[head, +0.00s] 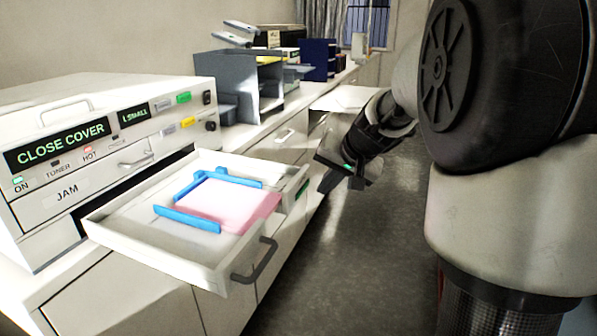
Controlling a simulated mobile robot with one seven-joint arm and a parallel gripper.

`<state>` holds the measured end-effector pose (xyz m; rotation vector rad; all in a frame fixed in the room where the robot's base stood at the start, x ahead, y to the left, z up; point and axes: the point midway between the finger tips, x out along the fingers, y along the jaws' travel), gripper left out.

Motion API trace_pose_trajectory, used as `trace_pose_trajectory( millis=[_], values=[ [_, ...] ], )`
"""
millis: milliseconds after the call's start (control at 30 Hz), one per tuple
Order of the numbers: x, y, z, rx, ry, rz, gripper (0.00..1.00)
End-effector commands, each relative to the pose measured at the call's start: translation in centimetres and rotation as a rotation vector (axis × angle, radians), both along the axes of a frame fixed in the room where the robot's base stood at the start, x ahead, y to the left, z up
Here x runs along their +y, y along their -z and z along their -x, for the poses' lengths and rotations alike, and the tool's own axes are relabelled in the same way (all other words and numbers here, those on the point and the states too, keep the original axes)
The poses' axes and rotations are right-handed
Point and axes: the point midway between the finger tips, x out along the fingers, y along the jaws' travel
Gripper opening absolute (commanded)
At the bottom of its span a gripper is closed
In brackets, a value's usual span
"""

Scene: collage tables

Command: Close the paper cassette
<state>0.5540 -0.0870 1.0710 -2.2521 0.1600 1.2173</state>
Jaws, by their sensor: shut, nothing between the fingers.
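The paper cassette (152,244) is a white drawer pulled well out from the front of a white printer (58,220). Pink paper lies in it between blue guides, and a dark grey handle (257,262) is on its front. The printer's display reads "CLOSE COVER". My gripper (328,184) is shut and empty, to the right of the cassette and apart from it, beyond the handle. Its fingertips are small and dark and partly hard to make out.
A long white counter (290,127) runs back along the wall with grey trays (238,88) and dark blue binders (318,60). Another drawer (343,99) stands out farther back. The dark floor (340,260) to the right of the cassette is clear.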

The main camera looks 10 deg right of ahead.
Motion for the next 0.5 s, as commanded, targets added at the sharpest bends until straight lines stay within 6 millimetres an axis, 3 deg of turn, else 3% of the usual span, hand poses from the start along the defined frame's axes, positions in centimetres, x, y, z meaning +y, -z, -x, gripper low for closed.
trace_pose_trajectory(
  millis=[33, 200, 500],
  values=[
    [1.1, -0.4, -0.6, -0.003, -0.006, 0.000, 0.00],
    [2.6, -0.4, -1.7, -0.002, -0.004, 0.000, 0.00],
    [3.1, -0.4, -2.1, -0.002, -0.002, 0.000, 0.00]
  ],
)
